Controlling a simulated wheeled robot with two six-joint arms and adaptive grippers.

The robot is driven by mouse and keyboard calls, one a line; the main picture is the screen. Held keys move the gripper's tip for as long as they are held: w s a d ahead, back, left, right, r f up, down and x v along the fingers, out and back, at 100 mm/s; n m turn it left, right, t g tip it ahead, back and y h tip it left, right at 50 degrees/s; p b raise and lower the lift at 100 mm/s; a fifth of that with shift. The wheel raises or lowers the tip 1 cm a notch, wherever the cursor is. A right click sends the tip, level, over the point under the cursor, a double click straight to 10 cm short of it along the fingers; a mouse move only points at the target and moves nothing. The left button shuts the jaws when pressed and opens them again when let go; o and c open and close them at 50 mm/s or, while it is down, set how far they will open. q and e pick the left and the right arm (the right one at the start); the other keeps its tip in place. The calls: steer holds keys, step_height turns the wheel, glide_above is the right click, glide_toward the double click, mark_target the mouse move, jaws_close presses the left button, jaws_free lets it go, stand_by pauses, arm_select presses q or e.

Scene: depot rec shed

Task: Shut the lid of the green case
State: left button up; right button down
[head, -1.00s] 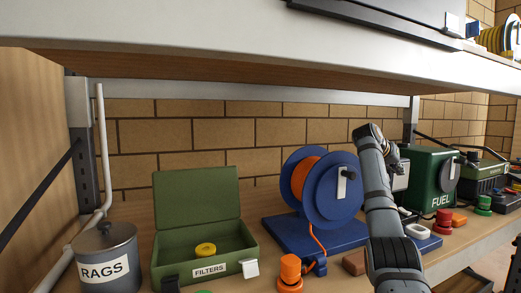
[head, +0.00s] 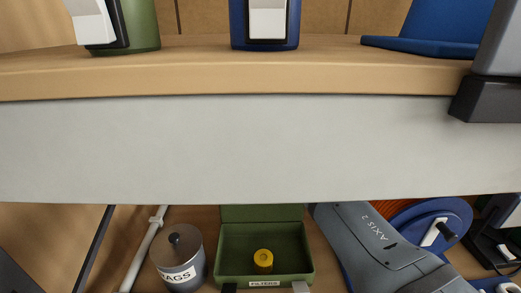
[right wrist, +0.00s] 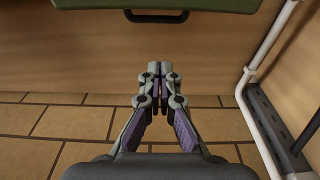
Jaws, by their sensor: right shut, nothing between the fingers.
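The green case (head: 223,254) stands open below the shelf edge in the head view, with a yellow round item (head: 263,260) inside. Its lid (head: 262,213) stands raised at the back; the shelf edge hides its upper part. In the right wrist view a green panel with a dark handle (right wrist: 157,16), which looks like the outside of the lid, crosses the top. My right gripper (right wrist: 159,72) is shut and empty, apart from that panel in the picture. In the head view the shelf edge hides this gripper. My left gripper is not in view.
The upper shelf's pale edge (head: 230,150) crosses the head view. A grey RAGS tin (head: 180,258) stands left of the case, near a white pipe (head: 146,246). A blue reel (head: 432,226) is at right.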

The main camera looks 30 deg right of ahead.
steer(key=f+p, duration=0.2)
steer(key=f, duration=0.1)
steer(key=f+p, duration=0.2)
steer(key=f, duration=0.1)
steer(key=f+p, duration=0.2)
steer(key=f, duration=0.1)
steer(key=shift+s+a+f, duration=0.1)
steer(key=shift+s+a, duration=0.05)
steer(key=shift+s, duration=0.2)
steer(key=shift+s+a+p, duration=0.3)
steer(key=shift+s+p, duration=0.15)
steer(key=shift+s, duration=0.25)
steer(key=shift+w+f, duration=0.1)
